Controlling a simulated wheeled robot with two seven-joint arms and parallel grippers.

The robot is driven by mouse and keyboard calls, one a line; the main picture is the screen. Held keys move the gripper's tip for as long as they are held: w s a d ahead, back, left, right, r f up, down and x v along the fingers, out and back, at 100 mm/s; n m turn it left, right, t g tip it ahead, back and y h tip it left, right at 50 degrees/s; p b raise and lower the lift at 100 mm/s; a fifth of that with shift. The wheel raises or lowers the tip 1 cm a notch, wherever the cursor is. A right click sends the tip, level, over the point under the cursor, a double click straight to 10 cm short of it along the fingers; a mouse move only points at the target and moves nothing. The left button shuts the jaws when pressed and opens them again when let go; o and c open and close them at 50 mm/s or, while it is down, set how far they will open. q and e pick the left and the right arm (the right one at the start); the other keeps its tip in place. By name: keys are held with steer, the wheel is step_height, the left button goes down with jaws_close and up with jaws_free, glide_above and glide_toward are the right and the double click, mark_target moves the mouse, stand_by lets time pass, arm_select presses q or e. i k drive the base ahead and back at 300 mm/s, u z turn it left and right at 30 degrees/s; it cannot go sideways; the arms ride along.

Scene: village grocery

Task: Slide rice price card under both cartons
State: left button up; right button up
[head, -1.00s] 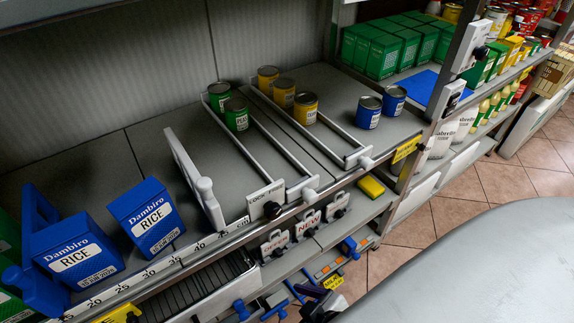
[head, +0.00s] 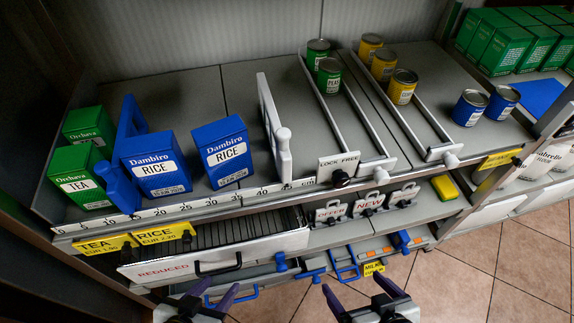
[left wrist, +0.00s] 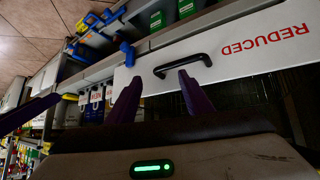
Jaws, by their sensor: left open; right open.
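Two blue Dambiro rice cartons stand on the upper shelf in the head view: the left carton (head: 157,166) and the right carton (head: 222,152), with a gap between them. The yellow rice price card (head: 163,233) hangs on the shelf's front edge, below the left carton and beside the yellow tea card (head: 106,244). My left gripper (head: 208,290) is open and empty at the bottom of the head view, below the drawer marked REDUCED. My right gripper (head: 358,288) is open and empty, further right, over the floor.
A blue divider (head: 128,140) separates the rice from green tea cartons (head: 84,183). A white divider (head: 275,130) stands right of the rice. The REDUCED drawer (head: 220,256) juts out below; its black handle also shows in the left wrist view (left wrist: 183,66).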

mark_target(184, 231)
steer(key=u, duration=0.35)
steer(key=k, duration=0.35)
steer(key=u, duration=0.6)
steer(key=i, duration=0.45)
